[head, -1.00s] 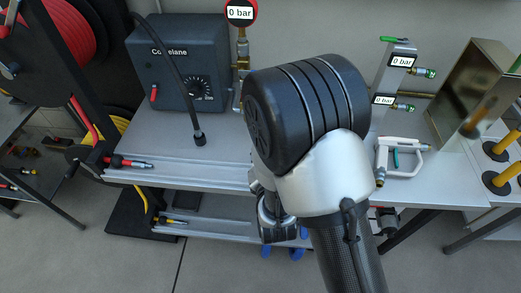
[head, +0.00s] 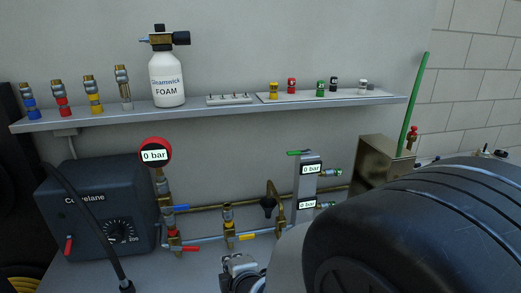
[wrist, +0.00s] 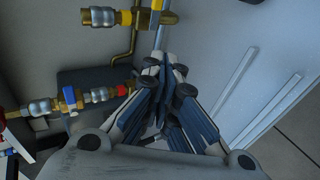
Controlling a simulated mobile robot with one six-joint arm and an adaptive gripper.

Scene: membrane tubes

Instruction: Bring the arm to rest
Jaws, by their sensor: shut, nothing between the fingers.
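My gripper (wrist: 163,78) shows in the wrist view with its blue-grey fingers together and nothing held. It is above the bench, beside brass pipe fittings. In the head view my arm's large dark joint fills the lower right. Only a small part of my wrist end shows at the bottom centre, and the fingertips cannot be made out there.
A shelf (head: 200,112) holds a foam bottle (head: 167,78) and several couplings. Below stand a dark Cornelane box (head: 100,215), a red-rimmed gauge (head: 155,152), a valve row and a grey manifold (head: 308,180). A metal box (head: 380,165) is at right.

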